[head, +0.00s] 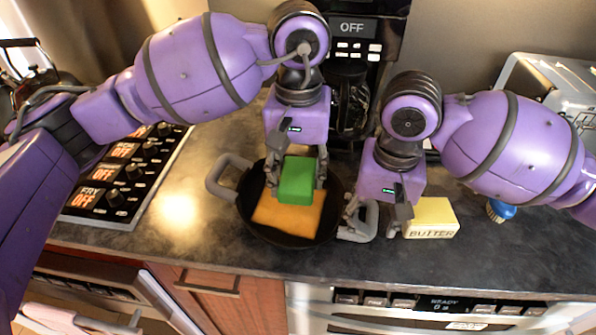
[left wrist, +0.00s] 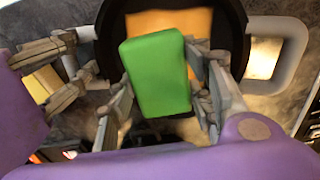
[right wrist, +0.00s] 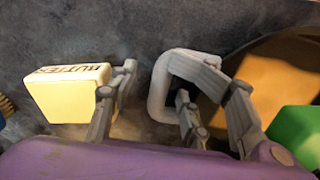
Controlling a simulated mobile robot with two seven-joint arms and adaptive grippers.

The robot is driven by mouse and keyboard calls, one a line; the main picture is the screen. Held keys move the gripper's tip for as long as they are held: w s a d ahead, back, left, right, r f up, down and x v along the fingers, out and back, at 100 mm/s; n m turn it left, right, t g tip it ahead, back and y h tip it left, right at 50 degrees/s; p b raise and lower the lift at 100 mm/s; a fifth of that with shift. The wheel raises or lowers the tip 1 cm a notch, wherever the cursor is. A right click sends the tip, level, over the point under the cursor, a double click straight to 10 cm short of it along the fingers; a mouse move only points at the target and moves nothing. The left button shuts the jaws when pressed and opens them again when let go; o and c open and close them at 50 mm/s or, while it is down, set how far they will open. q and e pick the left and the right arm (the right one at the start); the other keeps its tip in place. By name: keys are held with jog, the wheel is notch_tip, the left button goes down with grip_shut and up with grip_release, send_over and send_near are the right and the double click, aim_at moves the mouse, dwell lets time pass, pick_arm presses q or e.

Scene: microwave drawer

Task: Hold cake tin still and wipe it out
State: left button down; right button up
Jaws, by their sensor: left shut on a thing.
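The cake tin (head: 247,215) is a dark round pan with two grey loop handles, standing on the counter. An orange layer (head: 290,217) lies inside it. My left gripper (head: 296,180) is shut on a green block (head: 297,180), likely the sponge, held over the tin; whether the block touches the orange layer is unclear. The block also shows between the fingers in the left wrist view (left wrist: 158,73). My right gripper (right wrist: 155,100) is open at the tin's right handle (right wrist: 158,85). The handle's outer bar shows between its spread fingers, with no clear contact.
A butter block (head: 431,217) stands close to the right gripper's outer finger. A blue-handled brush (head: 501,211) lies further right. A coffee maker (head: 352,95) is behind, a control panel (head: 125,170) at left, and a toaster (head: 545,80) at right. The counter's front edge is near.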

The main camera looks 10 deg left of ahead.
jog(key=shift+f, duration=0.1)
notch_tip(320, 180, up, 12)
dwell(0.5)
jog(key=shift+c, duration=1)
jog(key=w+f, duration=0.2)
jog(key=f, duration=0.1)
jog(key=shift+w+f, duration=0.2)
jog(key=shift+w, duration=0.1)
jog(key=shift+f, duration=4.35)
